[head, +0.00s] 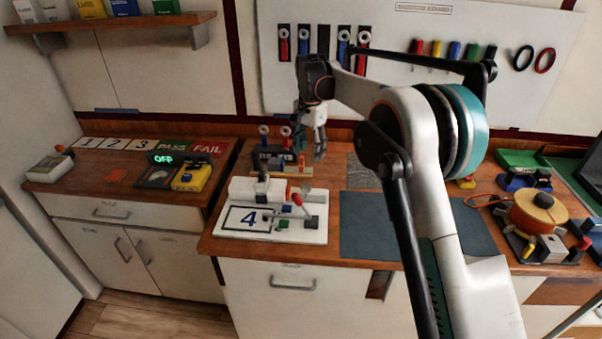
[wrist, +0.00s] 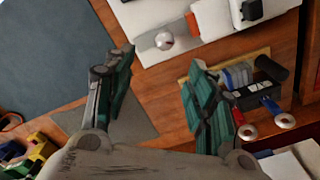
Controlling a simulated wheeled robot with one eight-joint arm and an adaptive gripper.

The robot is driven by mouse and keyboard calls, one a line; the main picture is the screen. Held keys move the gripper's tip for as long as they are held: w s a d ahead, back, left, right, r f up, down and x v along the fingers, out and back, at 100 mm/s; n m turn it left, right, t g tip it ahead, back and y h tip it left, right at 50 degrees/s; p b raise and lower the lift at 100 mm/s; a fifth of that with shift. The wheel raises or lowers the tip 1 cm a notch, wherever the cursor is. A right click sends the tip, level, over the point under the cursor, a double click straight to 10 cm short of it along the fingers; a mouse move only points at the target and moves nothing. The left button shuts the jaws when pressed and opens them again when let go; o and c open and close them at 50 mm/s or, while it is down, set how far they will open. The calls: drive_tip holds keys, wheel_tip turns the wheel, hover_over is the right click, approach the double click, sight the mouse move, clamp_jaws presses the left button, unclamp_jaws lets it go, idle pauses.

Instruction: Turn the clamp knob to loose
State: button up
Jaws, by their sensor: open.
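A white fixture board (head: 229,228) marked 4 lies at the left end of the workbench. On it stand a white block (head: 241,190) with a black part (head: 262,188) on top, a red-tipped lever (head: 297,198) and small blue and green pieces. I cannot tell which part is the clamp knob, or its setting. My gripper (head: 318,145) is open and empty, above and behind the board. In the wrist view its two fingers (wrist: 160,60) are spread apart over the bench.
Behind the board stands a black tool holder (head: 268,156) with red and blue handles. A dark mat (head: 365,240) covers the bench middle. An orange round device (head: 538,213) with black knobs sits at the right. A left counter (head: 105,189) carries an OFF display (head: 164,159).

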sight(306, 184)
drive_tip(key=f+b, duration=0.1)
drive_tip(key=f, duration=0.3)
drive_tip(key=f+b, duration=0.1)
drive_tip(key=f, duration=0.4)
drive_tip(key=a+f+b, duration=0.1)
drive_tip(key=f, duration=0.4)
drive_tip(key=shift+w+f, duration=0.25)
drive_tip(key=shift+w, duration=0.1)
drive_tip(key=shift+d, duration=0.1)
drive_tip(key=c, duration=1.1)
